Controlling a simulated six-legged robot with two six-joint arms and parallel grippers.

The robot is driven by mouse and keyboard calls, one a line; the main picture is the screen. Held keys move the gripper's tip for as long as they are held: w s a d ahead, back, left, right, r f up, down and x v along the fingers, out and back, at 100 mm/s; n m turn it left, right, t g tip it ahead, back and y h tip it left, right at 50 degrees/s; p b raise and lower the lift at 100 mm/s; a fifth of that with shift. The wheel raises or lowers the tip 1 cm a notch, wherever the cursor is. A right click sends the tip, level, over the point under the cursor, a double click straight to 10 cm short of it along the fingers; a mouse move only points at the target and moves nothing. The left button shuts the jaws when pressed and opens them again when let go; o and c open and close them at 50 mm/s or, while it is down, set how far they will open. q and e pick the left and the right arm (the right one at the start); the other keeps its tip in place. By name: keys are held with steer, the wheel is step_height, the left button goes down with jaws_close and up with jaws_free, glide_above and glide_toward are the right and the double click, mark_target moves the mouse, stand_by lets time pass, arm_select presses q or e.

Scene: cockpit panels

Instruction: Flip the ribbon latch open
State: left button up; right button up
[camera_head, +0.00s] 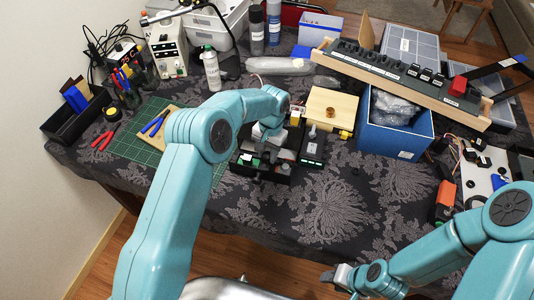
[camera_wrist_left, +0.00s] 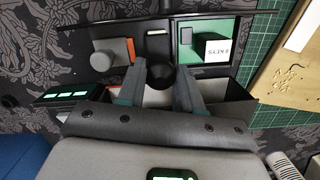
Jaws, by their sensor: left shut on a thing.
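A black panel box (camera_head: 262,172) sits on the table below my left gripper (camera_head: 268,138). In the left wrist view, my left gripper (camera_wrist_left: 158,88) has its two fingers on either side of a round black knob (camera_wrist_left: 161,73) on this panel and is shut on it. Beside the knob are a grey knob (camera_wrist_left: 104,59) with an orange strip and a green compartment (camera_wrist_left: 208,40) with a white block marked KEYS. I cannot make out a ribbon latch for certain; the gripper hides part of the panel. My right gripper (camera_head: 338,277) is at the lower right, away from the panel; its opening is unclear.
A small black device (camera_head: 313,146) and a wooden board (camera_head: 331,110) stand right of the panel. A green cutting mat (camera_head: 130,140) lies left. The patterned cloth in front (camera_head: 330,205) is clear.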

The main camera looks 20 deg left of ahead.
arm_select(q)
steer(key=shift+w+d, duration=0.1)
stand_by(0.4)
steer(key=o, duration=1)
steer(key=shift+w+d+r, duration=0.1)
steer(key=shift+w+r, duration=0.3)
steer(key=shift+r, duration=2.3)
steer(key=shift+w+d+r, duration=0.1)
steer(key=shift+w+r, duration=0.35)
steer(key=shift+r, duration=2.25)
steer(key=shift+w+d+r, duration=0.1)
steer(key=shift+w+r, duration=0.3)
steer(key=shift+r, duration=2.3)
steer(key=shift+r+p, duration=0.1)
steer(key=shift+p, duration=0.2)
